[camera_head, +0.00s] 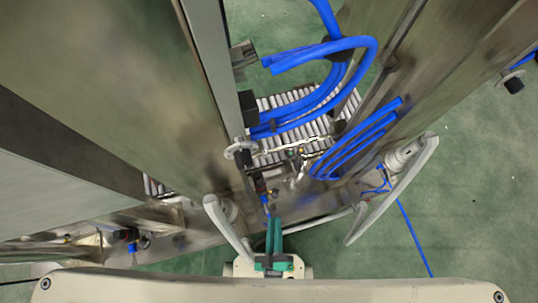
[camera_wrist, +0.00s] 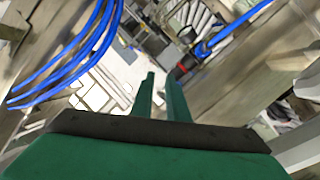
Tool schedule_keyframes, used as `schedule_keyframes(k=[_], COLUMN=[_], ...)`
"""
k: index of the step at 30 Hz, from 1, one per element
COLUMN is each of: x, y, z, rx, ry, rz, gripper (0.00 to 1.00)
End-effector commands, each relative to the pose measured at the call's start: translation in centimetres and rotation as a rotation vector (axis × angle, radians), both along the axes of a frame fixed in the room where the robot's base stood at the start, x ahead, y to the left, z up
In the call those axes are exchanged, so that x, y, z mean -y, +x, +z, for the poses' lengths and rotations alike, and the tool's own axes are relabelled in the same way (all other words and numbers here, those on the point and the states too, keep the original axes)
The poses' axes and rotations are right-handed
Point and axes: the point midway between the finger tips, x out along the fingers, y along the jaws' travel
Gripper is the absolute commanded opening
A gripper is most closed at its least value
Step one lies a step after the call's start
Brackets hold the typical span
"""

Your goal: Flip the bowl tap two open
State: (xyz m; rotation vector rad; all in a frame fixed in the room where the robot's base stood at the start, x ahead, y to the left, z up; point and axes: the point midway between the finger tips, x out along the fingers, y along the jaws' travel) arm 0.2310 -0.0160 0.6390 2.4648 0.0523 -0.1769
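My gripper (camera_head: 273,221) has two green fingers and stands low in the middle of the head view. In the wrist view my gripper (camera_wrist: 161,76) shows a narrow gap between its fingertips, with nothing held in it. A small dark and reddish fitting (camera_head: 261,186) with a blue end lies just beyond the fingertips in the head view. In the wrist view a similar dark and red fitting (camera_wrist: 181,72) on a blue hose is beside the right fingertip, and I cannot tell whether they touch. Which fitting is bowl tap two, and its lever position, I cannot tell.
Tall metal panels (camera_head: 125,70) flank a narrow gap. Blue hoses (camera_head: 350,45) loop over a rack of pale rollers (camera_head: 285,100). Small metal fittings (camera_head: 297,163) crowd the middle. A white round knob (camera_head: 240,150) is on the left.

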Motion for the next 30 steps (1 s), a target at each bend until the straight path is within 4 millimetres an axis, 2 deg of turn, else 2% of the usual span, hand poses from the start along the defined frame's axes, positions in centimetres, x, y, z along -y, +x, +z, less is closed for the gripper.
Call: schedule_keyframes(k=[1,6,12,15,21,30], x=[0.2,0.3,0.1,-0.2,-1.0,-1.6], y=[0.3,0.7,1.3,1.7,2.3,2.9], z=[-2.5,-8.9,-14.9,-17.2,-19.7,-20.5], rx=[0.006,0.038,0.080,0.103,0.142,0.166], ry=[-0.064,-0.287,-0.528,-0.640,-0.807,-0.894], rz=[0.012,0.055,0.097,0.115,0.135,0.144], gripper=[0.14,0.14,0.14,0.14,0.14,0.14])
